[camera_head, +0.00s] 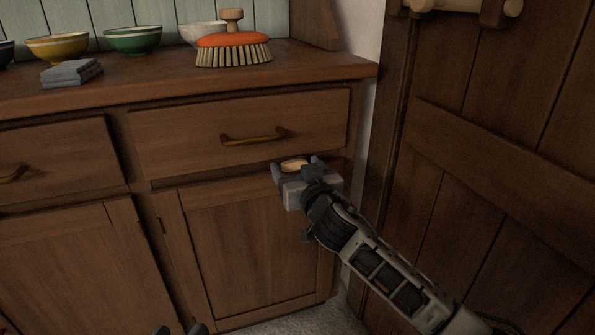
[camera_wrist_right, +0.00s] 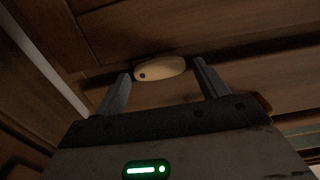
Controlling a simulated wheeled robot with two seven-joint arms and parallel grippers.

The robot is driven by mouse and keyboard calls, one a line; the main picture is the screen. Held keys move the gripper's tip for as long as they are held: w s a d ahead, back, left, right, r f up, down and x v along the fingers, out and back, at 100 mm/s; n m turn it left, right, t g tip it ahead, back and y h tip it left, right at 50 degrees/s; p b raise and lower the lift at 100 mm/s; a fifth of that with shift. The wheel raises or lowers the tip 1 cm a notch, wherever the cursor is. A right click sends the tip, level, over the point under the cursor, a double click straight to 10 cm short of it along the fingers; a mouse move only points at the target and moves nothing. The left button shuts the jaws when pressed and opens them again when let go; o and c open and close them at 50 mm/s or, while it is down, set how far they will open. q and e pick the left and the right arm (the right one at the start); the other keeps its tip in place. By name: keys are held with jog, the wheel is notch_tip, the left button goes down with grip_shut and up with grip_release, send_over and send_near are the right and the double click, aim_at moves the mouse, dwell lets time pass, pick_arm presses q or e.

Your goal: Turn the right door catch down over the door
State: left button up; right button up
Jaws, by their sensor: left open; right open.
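The right door catch (camera_head: 293,165) is a small pale wooden oval on the cabinet rail, just below the right drawer and above the right door (camera_head: 245,250). It lies roughly sideways. It also shows in the right wrist view (camera_wrist_right: 165,68), with a dark pivot spot near its left end. My right gripper (camera_head: 297,169) is open, its fingers on either side of the catch; in the wrist view the catch sits between and just beyond the fingertips (camera_wrist_right: 163,70). I cannot tell whether they touch it. My left gripper (camera_head: 180,329) shows only its open fingertips at the bottom edge.
A brass drawer handle (camera_head: 254,138) is just above the catch. The counter (camera_head: 150,88) holds an orange brush (camera_head: 233,50), a grey folded cloth (camera_head: 71,74) and several bowls. A dark plank door (camera_head: 480,150) stands close on the right. Floor shows below the cabinet.

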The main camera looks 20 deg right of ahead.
jog(key=c, duration=1)
